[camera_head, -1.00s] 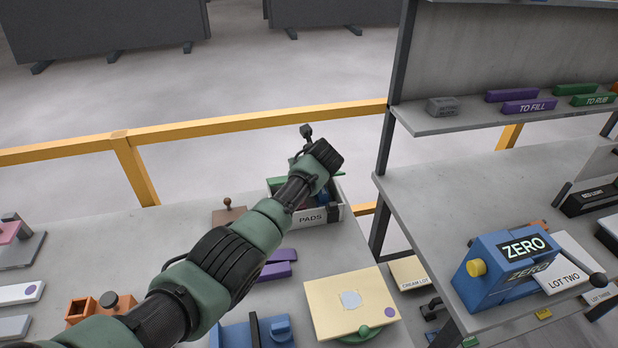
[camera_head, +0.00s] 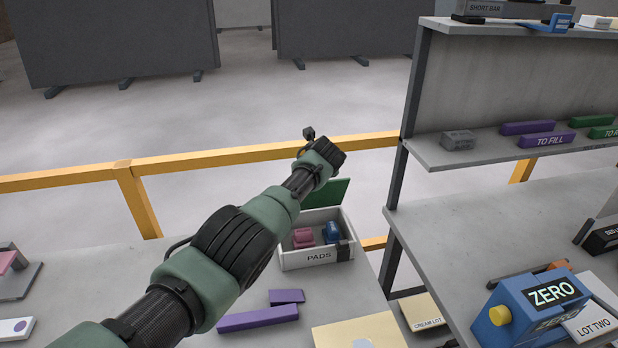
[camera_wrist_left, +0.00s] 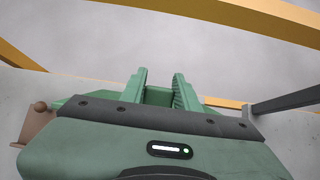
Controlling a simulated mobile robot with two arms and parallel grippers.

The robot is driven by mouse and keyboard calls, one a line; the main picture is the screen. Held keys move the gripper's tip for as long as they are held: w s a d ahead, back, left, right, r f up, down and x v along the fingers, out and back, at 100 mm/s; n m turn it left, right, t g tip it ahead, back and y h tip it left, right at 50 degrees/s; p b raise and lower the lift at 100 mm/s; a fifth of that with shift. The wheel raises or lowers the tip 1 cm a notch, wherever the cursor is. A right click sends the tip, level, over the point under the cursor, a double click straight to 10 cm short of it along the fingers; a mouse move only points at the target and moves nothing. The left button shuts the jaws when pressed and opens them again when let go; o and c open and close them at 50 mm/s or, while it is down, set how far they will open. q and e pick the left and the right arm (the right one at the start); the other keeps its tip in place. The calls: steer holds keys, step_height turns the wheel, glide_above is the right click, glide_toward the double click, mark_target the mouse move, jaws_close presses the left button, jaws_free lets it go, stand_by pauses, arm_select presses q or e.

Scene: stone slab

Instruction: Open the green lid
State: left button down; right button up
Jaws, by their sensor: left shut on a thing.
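The green lid (camera_head: 330,194) stands raised at the back of a white box (camera_head: 303,261) labelled PADS. The box is open at the top, with a pink block (camera_head: 303,238) and a blue block (camera_head: 332,232) inside. My left gripper (camera_wrist_left: 160,88) is shut on the lid; part of the lid shows green between its fingers in the left wrist view (camera_wrist_left: 158,97). In the head view my arm hides the fingertips and the left part of the lid. My right gripper is not in view.
Purple blocks (camera_head: 258,318) lie on the slab in front of the box. A cream board (camera_head: 375,330) is at the front right. A yellow rail (camera_head: 220,152) runs behind, and a shelf upright (camera_head: 408,120) stands to the right.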

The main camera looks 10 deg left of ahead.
arm_select(q)
steer(key=shift+a+f, duration=0.1)
stand_by(0.3)
steer(key=c, duration=1.3)
jaws_free()
steer(key=shift+w+f, duration=0.15)
steer(key=shift+w, duration=0.1)
steer(key=shift+p+v, duration=1.1)
steer(key=shift+v, duration=2.75)
steer(key=shift+s+f, duration=0.1)
